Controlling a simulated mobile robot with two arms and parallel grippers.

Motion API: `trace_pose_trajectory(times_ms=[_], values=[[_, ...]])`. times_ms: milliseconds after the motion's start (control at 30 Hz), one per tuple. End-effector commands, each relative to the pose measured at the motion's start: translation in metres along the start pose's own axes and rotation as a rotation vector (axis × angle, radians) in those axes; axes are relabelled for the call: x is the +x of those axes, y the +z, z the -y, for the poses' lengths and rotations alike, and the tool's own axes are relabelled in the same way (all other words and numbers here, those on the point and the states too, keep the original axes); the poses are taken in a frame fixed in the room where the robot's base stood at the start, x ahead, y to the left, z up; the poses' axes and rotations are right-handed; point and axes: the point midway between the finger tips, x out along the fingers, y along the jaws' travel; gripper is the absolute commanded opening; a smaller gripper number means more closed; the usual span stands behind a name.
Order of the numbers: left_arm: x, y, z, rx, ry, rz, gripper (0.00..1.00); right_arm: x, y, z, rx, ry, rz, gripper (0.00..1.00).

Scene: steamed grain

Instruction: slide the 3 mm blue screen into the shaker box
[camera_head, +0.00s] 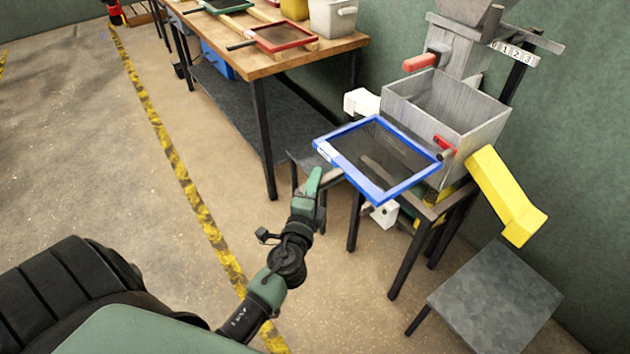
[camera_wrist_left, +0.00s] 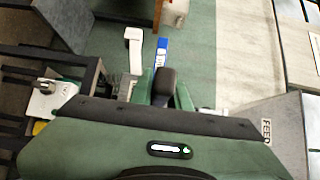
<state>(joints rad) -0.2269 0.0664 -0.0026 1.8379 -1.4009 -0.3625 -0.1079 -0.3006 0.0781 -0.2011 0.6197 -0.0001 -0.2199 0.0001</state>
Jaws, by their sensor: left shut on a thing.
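The blue-framed screen (camera_head: 377,158) with dark mesh lies roughly flat at the front left of the grey shaker box (camera_head: 450,103). Its far right side is close to the box's lower front; I cannot tell whether its edge is inside a slot. My left gripper (camera_head: 314,186) is shut at the screen's near left side. In the left wrist view a dark handle (camera_wrist_left: 165,84) sits between the green fingers, with the blue frame edge (camera_wrist_left: 161,52) and its white label just beyond. My right gripper is out of view.
A grey stool (camera_head: 495,297) stands at the lower right. A wooden bench (camera_head: 275,61) at the back holds red- and green-framed screens. Open floor lies left.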

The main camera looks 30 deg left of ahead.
Motion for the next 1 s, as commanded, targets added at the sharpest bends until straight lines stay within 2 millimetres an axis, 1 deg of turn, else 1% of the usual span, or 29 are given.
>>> trace_pose_trajectory(times_ms=[700, 1000], values=[[0.018, -0.016, 0.003, -0.004, -0.004, 0.000, 0.00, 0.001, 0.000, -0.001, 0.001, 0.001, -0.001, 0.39], [0.019, -0.017, 0.003, -0.003, -0.004, 0.000, 0.00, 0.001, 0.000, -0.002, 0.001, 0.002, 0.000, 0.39]])
